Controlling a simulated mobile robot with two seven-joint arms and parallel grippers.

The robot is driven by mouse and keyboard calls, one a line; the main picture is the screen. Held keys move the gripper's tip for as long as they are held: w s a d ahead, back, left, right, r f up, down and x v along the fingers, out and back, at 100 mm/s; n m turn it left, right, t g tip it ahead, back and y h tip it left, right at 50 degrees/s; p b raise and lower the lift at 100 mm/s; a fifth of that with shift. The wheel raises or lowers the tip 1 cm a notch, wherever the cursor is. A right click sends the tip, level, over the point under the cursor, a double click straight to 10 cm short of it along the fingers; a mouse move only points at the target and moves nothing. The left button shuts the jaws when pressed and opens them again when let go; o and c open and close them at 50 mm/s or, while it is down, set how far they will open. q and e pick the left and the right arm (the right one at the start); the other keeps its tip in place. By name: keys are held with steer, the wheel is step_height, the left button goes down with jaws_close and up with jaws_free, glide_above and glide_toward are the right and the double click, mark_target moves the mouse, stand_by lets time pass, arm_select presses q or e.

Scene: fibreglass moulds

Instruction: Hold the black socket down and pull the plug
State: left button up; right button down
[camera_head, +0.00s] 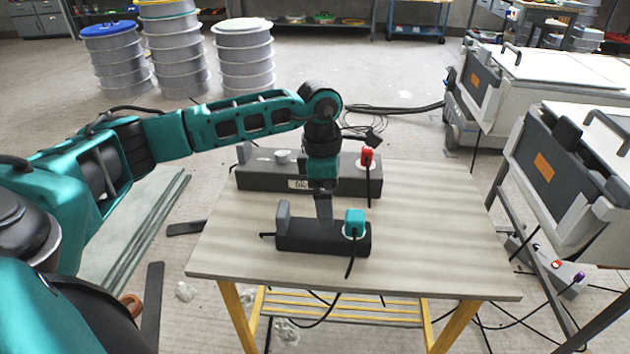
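The black socket (322,239) is a dark block near the front of the table. A teal plug (354,223) with a black cable stands in its right end, and a grey plug (283,218) stands at its left end. My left gripper (323,218) points straight down onto the middle of the socket, between the two plugs. Its fingertips look to be at the top of the socket; whether they touch or grip it is unclear. My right gripper is out of view.
The pale table (440,235) is clear on the right. Behind the black socket lies a longer grey socket (270,178) with a red plug (367,158) at its right and a grey plug (243,153) at its left. Cables hang below the table's front edge.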

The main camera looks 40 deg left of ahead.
mark_target(315, 228)
arm_select(q)
steer(key=shift+y, duration=0.6)
steer(key=a+f, duration=0.1)
steer(key=f, duration=0.3)
steer(key=a+f+b, duration=0.1)
steer(key=f, duration=0.3)
steer(key=a+f, duration=0.1)
steer(key=f, duration=0.3)
steer(key=shift+c, duration=0.2)
steer(key=c, duration=1.3)
